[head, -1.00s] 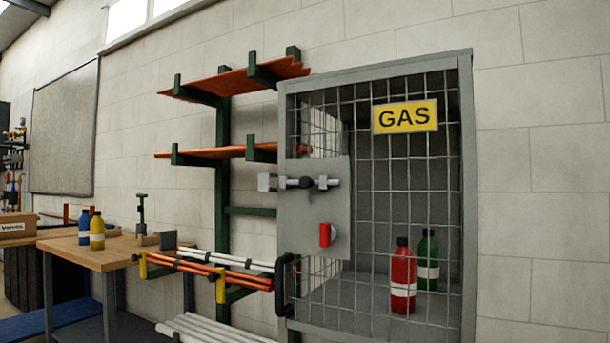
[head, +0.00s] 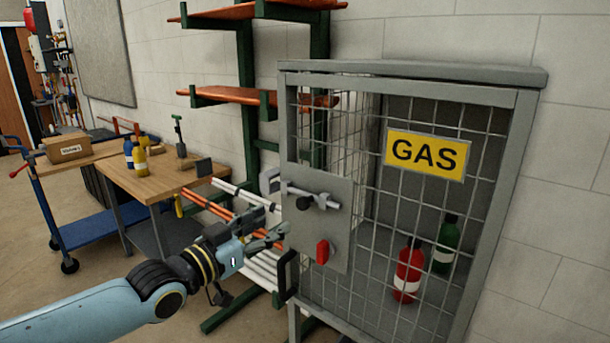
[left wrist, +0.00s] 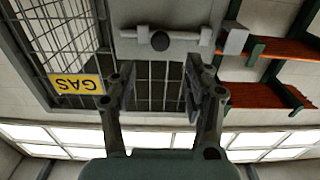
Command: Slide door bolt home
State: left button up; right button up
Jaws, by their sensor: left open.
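The grey gas cabinet (head: 530,82) has a mesh door with a grey plate (head: 300,228). A pale door bolt (head: 325,204) with a dark round knob (head: 304,202) lies across the plate. A grey keeper (head: 268,181) is to its left. The left wrist view is upside down; there the bolt (left wrist: 185,37) and keeper (left wrist: 234,40) show with a small gap between them. My left gripper (head: 284,232) is open and empty, below and left of the knob, apart from it. Its spread fingers show in the left wrist view (left wrist: 158,78). My right gripper is out of view.
A red latch (head: 322,251) sits below the bolt, and a black door handle (head: 287,275) is at lower left. A rack (head: 246,140) with pipes stands left of the cabinet. A wooden bench (head: 158,180) with bottles is farther left. Red (head: 408,272) and green (head: 445,245) bottles are inside the cabinet.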

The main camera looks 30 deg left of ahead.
aim_at(300, 204)
pick_arm(q)
jog(key=w+b, duration=0.2)
jog(key=b, duration=0.1)
jog(key=w+b, duration=0.3)
jog(key=shift+d+f, duration=0.15)
jog(key=shift+f, duration=0.05)
jog(key=w+b, duration=0.3)
jog(key=w, duration=0.1)
jog(key=shift+w+d+r+b, duration=0.15)
jog(key=shift+w+r+b, duration=0.1)
jog(key=shift+b, duration=0.1)
jog(key=shift+w+d, duration=0.1)
jog(key=shift+w, duration=0.45)
jog(key=shift+r, duration=0.1)
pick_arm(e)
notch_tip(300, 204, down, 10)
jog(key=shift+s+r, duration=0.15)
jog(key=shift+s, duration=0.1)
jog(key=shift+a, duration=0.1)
pick_arm(q)
grip_shut()
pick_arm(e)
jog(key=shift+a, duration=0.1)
